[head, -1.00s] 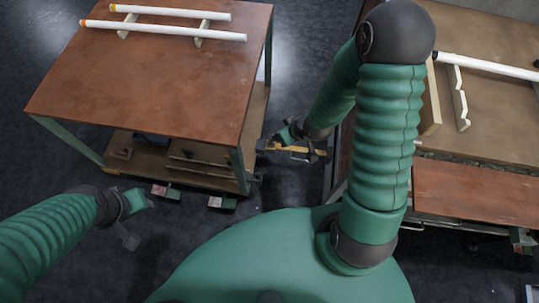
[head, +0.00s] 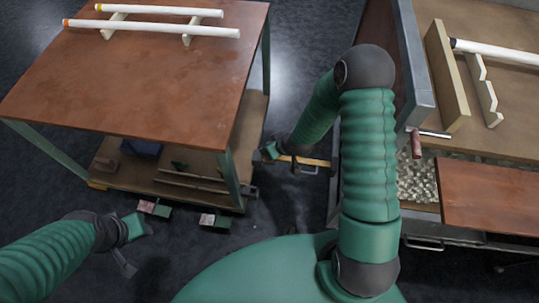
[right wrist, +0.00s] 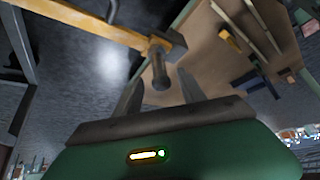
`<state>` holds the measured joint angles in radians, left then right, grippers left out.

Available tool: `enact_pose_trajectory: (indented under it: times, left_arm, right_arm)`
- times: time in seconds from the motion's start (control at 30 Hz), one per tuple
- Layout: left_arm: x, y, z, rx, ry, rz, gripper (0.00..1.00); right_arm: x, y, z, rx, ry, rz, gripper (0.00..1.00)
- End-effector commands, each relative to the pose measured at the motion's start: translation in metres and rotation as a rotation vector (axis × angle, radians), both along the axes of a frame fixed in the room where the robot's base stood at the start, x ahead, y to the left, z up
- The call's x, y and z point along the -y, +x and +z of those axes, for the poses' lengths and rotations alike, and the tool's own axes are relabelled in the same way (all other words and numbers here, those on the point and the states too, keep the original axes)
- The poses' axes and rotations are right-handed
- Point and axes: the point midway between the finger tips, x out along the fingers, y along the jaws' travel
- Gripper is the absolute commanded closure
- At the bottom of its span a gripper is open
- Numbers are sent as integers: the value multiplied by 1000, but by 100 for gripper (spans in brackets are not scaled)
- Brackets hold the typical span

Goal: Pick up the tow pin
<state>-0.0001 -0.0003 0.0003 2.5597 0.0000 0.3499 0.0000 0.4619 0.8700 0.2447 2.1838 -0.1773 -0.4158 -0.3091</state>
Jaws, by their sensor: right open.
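A grey, round-ended pin (right wrist: 160,72), apparently the tow pin, shows in the right wrist view at the end of a yellow bar (right wrist: 85,20), by a dark bracket (right wrist: 170,43). My right gripper (right wrist: 159,82) is open, with the pin between its finger ends in the picture; I cannot tell whether they touch. In the head view the yellow bar (head: 308,161) spans the gap between cart and bench, and my right gripper (head: 283,155) is small and dark beside it. My left gripper (head: 132,250) hangs over the floor at lower left; its jaw state is unclear.
A brown-topped cart (head: 150,75) carries two white tubes (head: 150,28) on supports. A bench (head: 520,95) with another white tube (head: 500,52) and a red-handled rod (head: 417,143) stands at right.

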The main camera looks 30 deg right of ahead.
Motion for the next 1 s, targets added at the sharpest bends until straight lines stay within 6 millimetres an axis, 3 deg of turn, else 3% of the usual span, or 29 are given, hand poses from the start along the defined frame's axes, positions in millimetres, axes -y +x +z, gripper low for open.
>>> enact_pose_trajectory:
  times: [0.03, 0.1, 0.37, 0.7, 1.0]
  left_arm:
    - [0, 0, -20, -1, 0, 0, 64]
    - [0, 0, -25, -1, 0, 0, 64]
    - [0, 0, -22, 0, 0, 0, 64]
    - [0, 0, -22, -1, 0, 0, 64]
    - [0, 0, -22, -1, 0, 0, 64]
  right_arm:
    - [-1, 5, -19, 1, 0, 0, 52]
    - [-2, 11, -27, 0, 0, 2, 52]
    - [-2, 14, -25, 0, -1, 1, 54]
    - [-2, 14, -25, 0, 0, 0, 98]
    - [-1, 14, -25, 1, 0, 0, 100]
